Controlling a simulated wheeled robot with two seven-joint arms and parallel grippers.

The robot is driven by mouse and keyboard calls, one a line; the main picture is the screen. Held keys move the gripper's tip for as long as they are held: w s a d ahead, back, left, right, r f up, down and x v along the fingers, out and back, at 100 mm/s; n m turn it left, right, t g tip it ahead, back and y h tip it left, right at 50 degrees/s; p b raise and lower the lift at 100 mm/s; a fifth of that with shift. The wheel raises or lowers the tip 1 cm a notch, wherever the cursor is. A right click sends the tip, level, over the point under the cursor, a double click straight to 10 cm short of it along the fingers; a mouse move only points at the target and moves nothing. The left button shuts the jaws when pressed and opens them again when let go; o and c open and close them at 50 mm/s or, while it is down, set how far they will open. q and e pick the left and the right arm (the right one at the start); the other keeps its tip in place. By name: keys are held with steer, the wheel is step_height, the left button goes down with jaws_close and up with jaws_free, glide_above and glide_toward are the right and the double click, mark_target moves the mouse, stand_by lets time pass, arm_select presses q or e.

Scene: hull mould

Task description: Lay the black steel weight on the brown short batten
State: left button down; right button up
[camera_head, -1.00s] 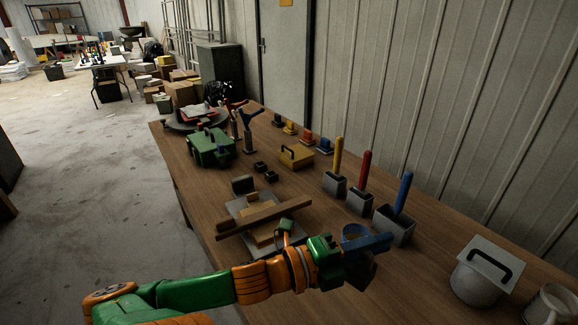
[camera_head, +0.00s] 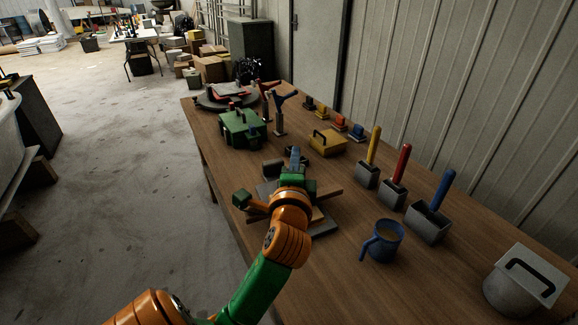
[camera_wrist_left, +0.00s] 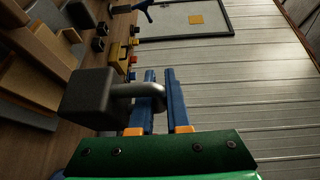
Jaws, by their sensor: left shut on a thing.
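My left gripper (camera_head: 295,158) has its blue fingers pointing away from me over the far end of the mould. In the left wrist view the fingers (camera_wrist_left: 160,100) are shut on the grey handle of the black steel weight (camera_wrist_left: 88,98). The weight's dark block also shows in the head view (camera_head: 271,168), just left of the fingers. I cannot tell if it still touches the surface below. The brown batten (camera_head: 329,193) lies across the mould, nearer me than the weight; my wrist hides its middle. My right gripper is out of view.
A grey plate (camera_head: 325,229) lies under the mould. A blue mug (camera_head: 385,241) and grey bins with yellow, red and blue handles (camera_head: 428,224) stand to the right. A green box (camera_head: 240,130) and a yellow box (camera_head: 326,144) stand farther back.

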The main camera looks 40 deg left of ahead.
arm_select(q)
steer(key=w+a+f, duration=0.2)
steer(key=w+f, duration=0.1)
steer(key=f, duration=0.1)
steer(key=w+a+f+b, duration=0.1)
steer(key=w+a+f, duration=0.2)
steer(key=f, duration=0.1)
steer(key=w+a+f+b, duration=0.1)
steer(key=w+a+f, duration=0.1)
steer(key=w+f, duration=0.1)
steer(key=shift+a+f, duration=0.35)
steer(key=shift+f, duration=0.2)
steer(key=shift+f+b, duration=0.1)
steer(key=shift+b, duration=0.2)
steer(key=c, duration=1.2)
jaws_free()
steer(key=o, duration=0.3)
steer(key=shift+s+d, duration=0.1)
